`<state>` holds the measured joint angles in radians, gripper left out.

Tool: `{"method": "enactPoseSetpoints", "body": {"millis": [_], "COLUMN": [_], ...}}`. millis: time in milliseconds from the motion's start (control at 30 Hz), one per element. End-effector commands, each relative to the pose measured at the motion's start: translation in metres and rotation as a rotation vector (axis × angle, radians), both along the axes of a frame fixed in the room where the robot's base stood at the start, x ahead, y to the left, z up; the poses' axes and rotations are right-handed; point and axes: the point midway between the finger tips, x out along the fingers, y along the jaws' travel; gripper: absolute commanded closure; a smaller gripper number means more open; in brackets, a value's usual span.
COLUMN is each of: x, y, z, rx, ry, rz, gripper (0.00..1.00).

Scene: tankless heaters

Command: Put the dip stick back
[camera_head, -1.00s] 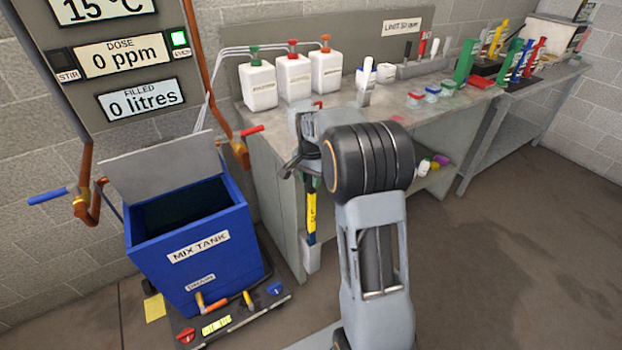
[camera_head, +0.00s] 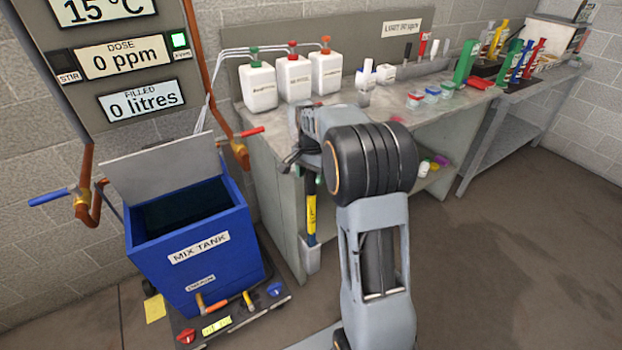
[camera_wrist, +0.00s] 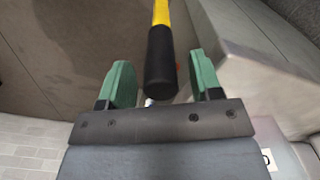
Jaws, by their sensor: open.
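The dip stick (camera_head: 311,214) hangs upright at the bench's left end, yellow with a dark handle. Its lower end meets a small pale holder (camera_head: 311,259) and appears to be in it. In the wrist view, its black handle (camera_wrist: 161,65) and a bit of the yellow shaft show between the green fingers of my gripper (camera_wrist: 161,78). The fingers are open, with a gap visible on both sides of the handle. In the head view, my wrist is above the handle and the fingers are mostly hidden.
The blue mix tank (camera_head: 195,250) with its lid raised stands left of the holder. The workbench (camera_head: 275,185) carries white jugs (camera_head: 294,82) and small coloured containers (camera_head: 432,95). An orange pipe valve (camera_head: 240,148) sits near the bench's left edge. Open floor lies at right.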

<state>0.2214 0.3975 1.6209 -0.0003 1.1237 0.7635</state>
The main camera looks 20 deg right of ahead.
Motion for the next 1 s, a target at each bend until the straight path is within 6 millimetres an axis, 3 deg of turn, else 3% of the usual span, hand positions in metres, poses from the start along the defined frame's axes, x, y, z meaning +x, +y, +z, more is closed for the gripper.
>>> {"method": "enactPoseSetpoints", "body": {"millis": [300, 567, 667, 767, 1000], "x": [0.001, 0.000, -0.009, -0.033, -0.123], "y": [0.000, 0.000, 0.008, 0.024, 0.073], "z": [0.064, 0.093, 0.101, 0.108, 0.098], "rx": [-0.001, -0.001, -0.003, -0.010, -0.053], "ry": [-0.004, -0.003, -0.014, -0.044, -0.145], "rz": [0.000, 0.003, 0.046, 0.158, 0.563], "gripper": [0.41, 0.41, 0.41, 0.41, 0.41]}}
